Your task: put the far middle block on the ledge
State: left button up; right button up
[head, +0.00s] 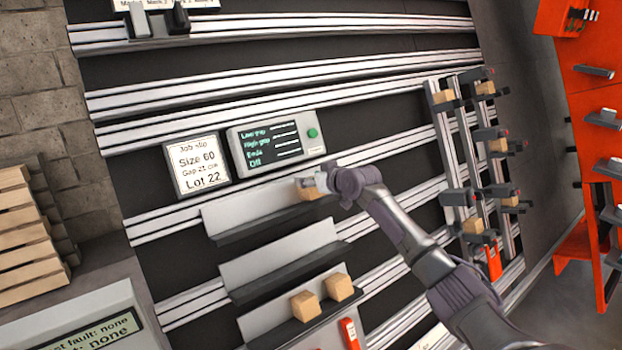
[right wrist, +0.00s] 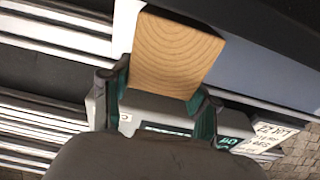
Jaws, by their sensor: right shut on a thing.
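A light wooden block (head: 308,193) is at the right end of the upper ledge (head: 255,224), a dark strip with a pale back plate. My right gripper (head: 320,187) is shut on this block, its arm reaching in from the lower right. In the right wrist view the block (right wrist: 175,52) sits between the two fingers (right wrist: 160,88), its grained face toward the camera. I cannot tell whether the block touches the ledge. The middle ledge (head: 285,279) is empty. The lowest ledge (head: 272,338) carries a left block (head: 305,306) and a right block (head: 339,287). My left gripper is not in view.
A job slip panel (head: 197,165) and a display box (head: 276,143) sit just above the upper ledge. A rack (head: 467,165) at right holds several blocks. An orange frame (head: 590,150) stands further right, stacked pallets (head: 28,235) at left.

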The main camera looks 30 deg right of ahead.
jog(key=shift+s+f, duration=0.1)
jog(key=shift+f, duration=0.05)
jog(key=o, duration=1.3)
jog(key=shift+c, duration=0.2)
jog(key=v, duration=1.2)
